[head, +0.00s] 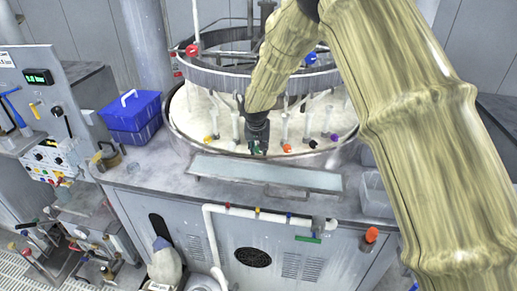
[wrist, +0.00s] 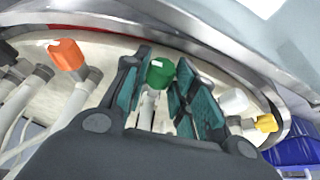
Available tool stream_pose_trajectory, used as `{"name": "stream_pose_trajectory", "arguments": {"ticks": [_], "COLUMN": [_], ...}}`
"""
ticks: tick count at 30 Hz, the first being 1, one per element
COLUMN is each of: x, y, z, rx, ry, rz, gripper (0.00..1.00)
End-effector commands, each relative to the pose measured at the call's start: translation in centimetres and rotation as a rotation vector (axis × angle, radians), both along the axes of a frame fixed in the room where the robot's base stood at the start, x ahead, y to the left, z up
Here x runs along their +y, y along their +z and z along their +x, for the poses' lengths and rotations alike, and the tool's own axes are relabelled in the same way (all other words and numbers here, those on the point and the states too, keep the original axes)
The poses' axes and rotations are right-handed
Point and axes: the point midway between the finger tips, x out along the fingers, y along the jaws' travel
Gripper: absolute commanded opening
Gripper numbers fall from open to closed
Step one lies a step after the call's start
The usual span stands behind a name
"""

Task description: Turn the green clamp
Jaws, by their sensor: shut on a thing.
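The green clamp (wrist: 160,74) is a small green knob on a white post at the platen's front rim. In the wrist view it sits between the two dark, teal-padded fingers of my gripper (wrist: 160,88), near their tips. My gripper is shut on it. In the head view my gripper (head: 257,143) reaches down to the front edge of the white platen (head: 196,129), and the green clamp (head: 256,150) shows only in part beneath the fingers.
An orange clamp (wrist: 67,55) stands to the left in the wrist view; a white clamp (wrist: 233,101) and a yellow clamp (wrist: 266,123) stand to the right. A metal rim curves close above. A long flat bar (head: 262,172) lies in front of the platen. Blue bins (head: 132,112) stand left.

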Motion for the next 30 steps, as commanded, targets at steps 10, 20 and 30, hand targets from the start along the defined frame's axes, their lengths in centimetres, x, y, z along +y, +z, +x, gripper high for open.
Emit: {"name": "stream_pose_trajectory", "arguments": {"ticks": [10, 20, 30], "x": [0.14, 0.14, 0.18], "y": [0.12, 0.11, 0.51], "z": [-0.03, -0.03, -0.14], "rx": [0.002, 0.002, 0.001], "ry": [-0.001, 0.0, 0.0], "rz": [-0.03, -0.029, -0.029], "gripper": [0.03, 0.49, 0.49]}}
